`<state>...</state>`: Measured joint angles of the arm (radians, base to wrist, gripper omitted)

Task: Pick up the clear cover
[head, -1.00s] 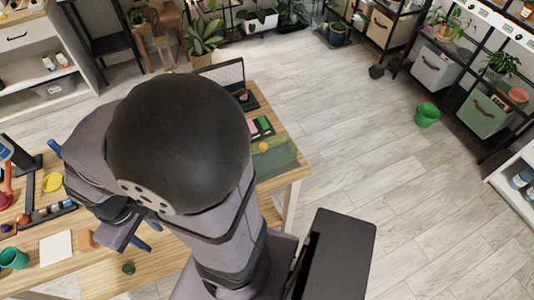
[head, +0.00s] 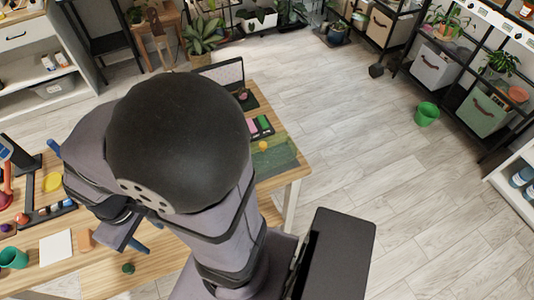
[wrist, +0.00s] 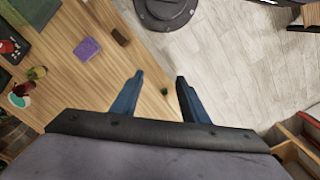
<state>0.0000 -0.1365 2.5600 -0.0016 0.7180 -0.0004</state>
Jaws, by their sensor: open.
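I cannot make out the clear cover in either view; my arm hides much of the wooden table (head: 160,268) in the head view. In the wrist view my gripper (wrist: 158,92) is open, with two blue fingers spread apart and nothing between them. It is above the table near its edge. In the head view my gripper is mostly hidden behind the arm.
In the wrist view a purple item (wrist: 88,47) and a brown block (wrist: 120,36) lie ahead on the left. In the head view a white card (head: 56,247), a green cup (head: 13,257) and a green mat (head: 276,160) are on the table. Open floor (head: 360,150) lies right.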

